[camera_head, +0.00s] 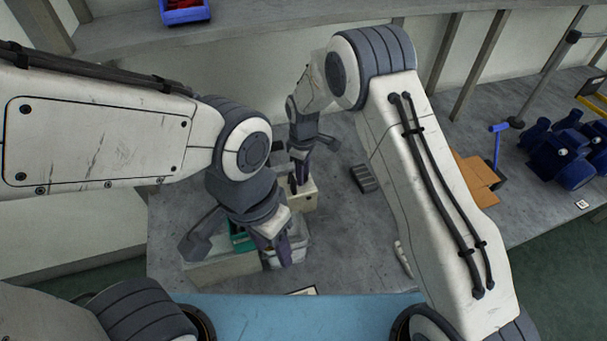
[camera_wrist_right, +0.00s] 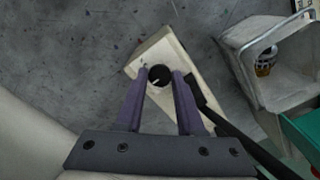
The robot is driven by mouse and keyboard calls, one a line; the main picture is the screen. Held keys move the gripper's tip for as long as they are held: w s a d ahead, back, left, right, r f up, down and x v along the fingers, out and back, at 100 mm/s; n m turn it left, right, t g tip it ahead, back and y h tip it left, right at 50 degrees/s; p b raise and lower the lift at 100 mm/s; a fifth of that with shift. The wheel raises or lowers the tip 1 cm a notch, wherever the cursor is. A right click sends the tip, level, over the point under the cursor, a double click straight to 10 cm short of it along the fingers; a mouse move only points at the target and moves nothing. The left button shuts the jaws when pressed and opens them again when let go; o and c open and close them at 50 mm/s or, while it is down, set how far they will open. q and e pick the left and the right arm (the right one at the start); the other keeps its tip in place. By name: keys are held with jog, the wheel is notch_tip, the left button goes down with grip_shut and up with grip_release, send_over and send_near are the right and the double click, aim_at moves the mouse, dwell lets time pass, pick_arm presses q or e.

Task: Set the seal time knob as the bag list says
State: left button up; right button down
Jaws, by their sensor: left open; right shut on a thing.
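The seal time knob (camera_wrist_right: 158,76) is a small black round knob with a pale mark, on top of a cream box (camera_wrist_right: 150,52) in the right wrist view. My right gripper (camera_wrist_right: 159,80) is shut on the knob, with one purple finger on each side. In the head view the cream box (camera_head: 305,196) stands under my right gripper (camera_head: 297,182), and the knob is hidden. My left gripper (camera_head: 275,248) is open, lower in the picture, over a pale bin. I cannot make out a readable bag list.
A pale bin (camera_wrist_right: 240,40) with a can (camera_wrist_right: 266,62) inside stands beside the box, near a green container (camera_wrist_right: 307,130). A dark ridged block (camera_head: 364,178) lies to the right. Brown cardboard (camera_head: 474,178) and blue pumps (camera_head: 565,155) are further right.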

jog(key=shift+w+r+m, duration=0.1)
jog(key=shift+m, duration=0.2)
jog(key=c, duration=0.5)
grip_release()
jog(key=shift+c, duration=0.2)
jog(key=shift+r+b, duration=0.3)
jog(key=shift+r, duration=0.05)
notch_tip(320, 180, up, 10)
jog(key=b, duration=0.2)
jog(key=shift+f, duration=0.15)
